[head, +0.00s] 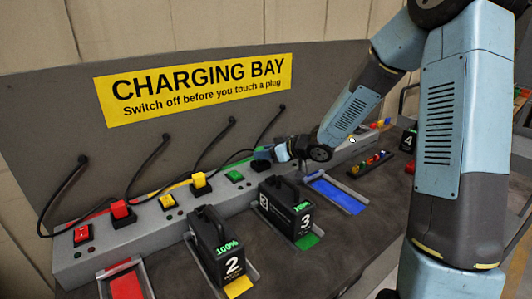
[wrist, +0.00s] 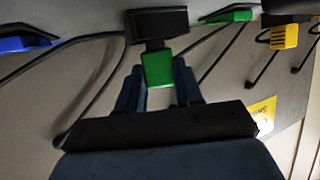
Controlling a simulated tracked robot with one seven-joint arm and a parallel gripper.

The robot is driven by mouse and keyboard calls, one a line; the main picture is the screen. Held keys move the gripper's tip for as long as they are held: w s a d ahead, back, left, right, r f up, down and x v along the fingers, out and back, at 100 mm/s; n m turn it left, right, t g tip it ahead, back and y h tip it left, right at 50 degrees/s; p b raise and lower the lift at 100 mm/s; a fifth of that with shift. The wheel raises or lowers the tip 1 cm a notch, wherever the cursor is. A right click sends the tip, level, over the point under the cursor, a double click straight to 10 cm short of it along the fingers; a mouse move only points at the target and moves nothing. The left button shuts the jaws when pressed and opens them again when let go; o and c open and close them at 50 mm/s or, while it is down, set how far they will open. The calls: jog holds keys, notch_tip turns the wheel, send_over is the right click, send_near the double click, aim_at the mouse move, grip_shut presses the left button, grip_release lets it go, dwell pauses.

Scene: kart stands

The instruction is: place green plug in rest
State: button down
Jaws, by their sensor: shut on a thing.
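The green plug (wrist: 158,70) sits between the two fingers of my gripper (wrist: 158,88) in the wrist view. My gripper is shut on it. A dark block (wrist: 158,22) lies right against the plug's far end. I cannot tell whether the plug is seated in it or only in front of it. In the head view my gripper (head: 277,154) is low over the console, right of the green switch (head: 234,176). The plug is hard to make out there, and I cannot pick out the rest with certainty.
A yellow plug (head: 200,183) and a red plug (head: 121,210) stand on the grey console (head: 148,223), with black cables behind. Battery 2 (head: 217,245) and battery 3 (head: 288,208) stand in front. The blue pad (head: 338,194) is bare. A tray of small coloured things (head: 370,163) lies farther right.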

jog(key=shift+f, duration=0.45)
jog(key=c, duration=0.7)
grip_release()
jog(key=shift+c, duration=0.2)
